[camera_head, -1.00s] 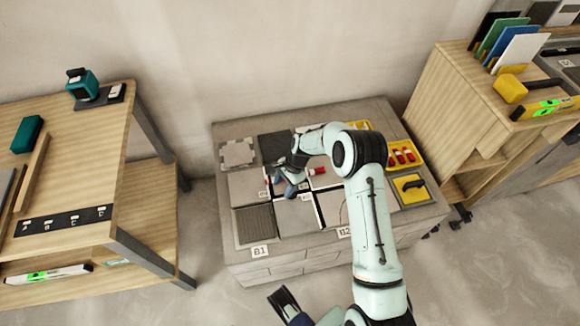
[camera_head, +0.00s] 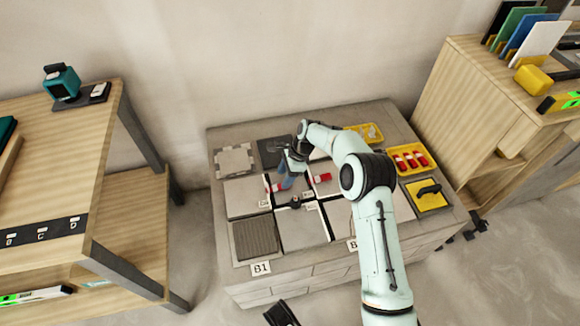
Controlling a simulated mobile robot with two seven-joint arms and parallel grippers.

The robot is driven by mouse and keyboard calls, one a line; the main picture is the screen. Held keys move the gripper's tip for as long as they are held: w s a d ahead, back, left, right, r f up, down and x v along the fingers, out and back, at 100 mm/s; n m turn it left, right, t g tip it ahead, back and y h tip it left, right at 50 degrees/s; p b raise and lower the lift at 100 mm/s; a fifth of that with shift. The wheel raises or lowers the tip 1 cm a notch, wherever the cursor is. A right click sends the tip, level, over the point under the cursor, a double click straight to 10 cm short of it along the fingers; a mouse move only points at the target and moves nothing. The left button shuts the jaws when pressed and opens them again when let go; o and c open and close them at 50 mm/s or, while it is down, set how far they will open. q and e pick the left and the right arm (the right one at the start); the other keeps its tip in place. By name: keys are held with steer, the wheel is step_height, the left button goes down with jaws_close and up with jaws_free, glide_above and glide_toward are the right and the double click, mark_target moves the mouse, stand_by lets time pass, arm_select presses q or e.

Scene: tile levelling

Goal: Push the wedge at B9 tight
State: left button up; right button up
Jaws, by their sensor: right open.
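My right gripper (camera_head: 287,181) is open and low over the middle of the tiled block (camera_head: 218,137), pointing down at the joints between the tiles. Red wedges show beside it: one red piece (camera_head: 274,188) at its left and another red wedge (camera_head: 322,178) to its right. Small white labels (camera_head: 264,203) lie by the joints, too small to read, so I cannot tell which one is B9. The gripper hides part of the joint under it. My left gripper (camera_head: 281,314) shows only in part at the bottom edge, away from the block.
A wooden table (camera_head: 100,150) stands at the left, a wooden shelf (camera_head: 480,110) at the right. A ribbed dark tile (camera_head: 255,238) lies front left.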

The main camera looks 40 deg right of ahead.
mark_target(278, 186)
arm_select(q)
steer(key=shift+s+a+f+g+b, duration=0.1)
steer(key=shift+s+f+g+b, duration=0.15)
steer(key=shift+s+f, duration=0.25)
steer(key=shift+s+a+f+g+b, duration=0.1)
steer(key=shift+s+f+g+b, duration=0.15)
steer(key=shift+s, duration=0.45)
arm_select(e)
steer(key=shift+x, duration=2.3)
jaws_close()
jaws_free()
steer(key=shift+d, duration=0.1)
arm_select(q)
steer(key=w+d+r+t+p, duration=0.1)
steer(key=w+r+t+p, duration=0.1)
steer(key=w+r, duration=0.3)
steer(key=shift+w+r+t+p, duration=0.15)
steer(key=shift+w+t+p, duration=0.15)
steer(key=shift+w+p, duration=0.5)
arm_select(e)
steer(key=v, duration=1.3)
steer(key=shift+r, duration=0.2)
